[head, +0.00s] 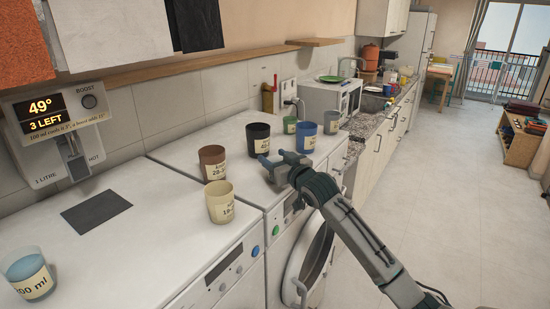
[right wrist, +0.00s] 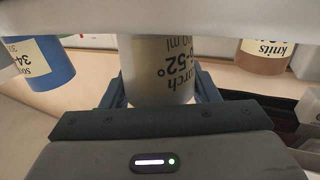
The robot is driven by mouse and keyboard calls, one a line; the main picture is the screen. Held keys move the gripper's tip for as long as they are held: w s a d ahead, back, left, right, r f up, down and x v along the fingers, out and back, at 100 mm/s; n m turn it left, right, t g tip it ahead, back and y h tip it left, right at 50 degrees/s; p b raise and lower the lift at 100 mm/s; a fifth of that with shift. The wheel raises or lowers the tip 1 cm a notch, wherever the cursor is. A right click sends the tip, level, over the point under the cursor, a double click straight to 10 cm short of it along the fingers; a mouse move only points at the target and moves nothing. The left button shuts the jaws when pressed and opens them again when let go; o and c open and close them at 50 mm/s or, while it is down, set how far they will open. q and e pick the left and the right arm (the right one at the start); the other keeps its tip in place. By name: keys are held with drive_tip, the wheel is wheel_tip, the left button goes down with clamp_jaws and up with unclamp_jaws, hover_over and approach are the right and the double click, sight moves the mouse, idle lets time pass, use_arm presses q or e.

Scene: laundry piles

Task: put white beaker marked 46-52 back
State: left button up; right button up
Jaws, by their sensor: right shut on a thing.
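My right gripper (head: 279,163) is above the front part of the white machine top, in front of the black beaker. In the right wrist view its two fingers (right wrist: 160,92) are shut on the white beaker (right wrist: 160,60), whose label appears upside down and reads part of "starch" and "6-52°". In the head view I cannot make out this held beaker against the gripper and the white top. In the right wrist view its base end meets a white surface at the top edge; I cannot tell whether it touches. My left gripper is out of view.
A cream beaker (head: 219,203) stands nearer. A water-filled beaker (head: 28,275) is bottom left, below a dispenser (head: 54,125) showing 49° and "3 LEFT".

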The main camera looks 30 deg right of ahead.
drive_tip(key=o, duration=1)
drive_tip(key=shift+f, duration=0.1)
drive_tip(key=shift+r, duration=0.2)
drive_tip(key=shift+s+f, duration=0.15)
drive_tip(key=shift+s, duration=0.15)
drive_tip(key=s+b, duration=0.5)
drive_tip(key=s, duration=0.6)
drive_tip(key=shift+s+b, duration=0.15)
drive_tip(key=shift+b, duration=0.2)
